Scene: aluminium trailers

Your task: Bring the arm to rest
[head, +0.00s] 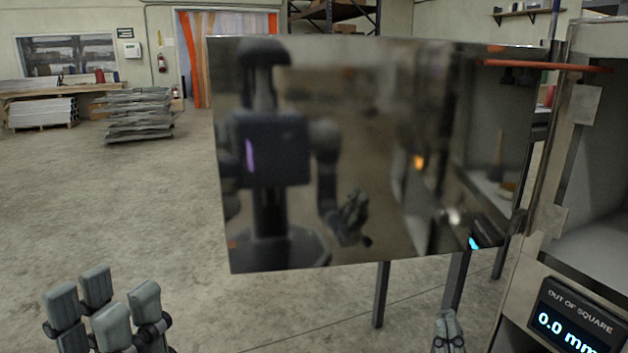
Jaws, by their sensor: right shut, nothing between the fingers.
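My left gripper (103,305) is at the lower left of the head view, above the concrete floor, with its grey fingers spread apart and nothing between them. My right gripper (448,325) shows only at its tip at the bottom edge, right of centre. Its fingers are together and empty. Both grippers are apart from other things, as far as I can see. Most of both arms is out of view.
A mirror-like metal panel (350,150) stands open across the middle and reflects my body. It joins a metal frame (560,150) at right. A display (575,320) reads "OUT OF SQUARE 0.0 mm". Dark legs (380,295) stand below the panel. Floor (150,200) at left is clear.

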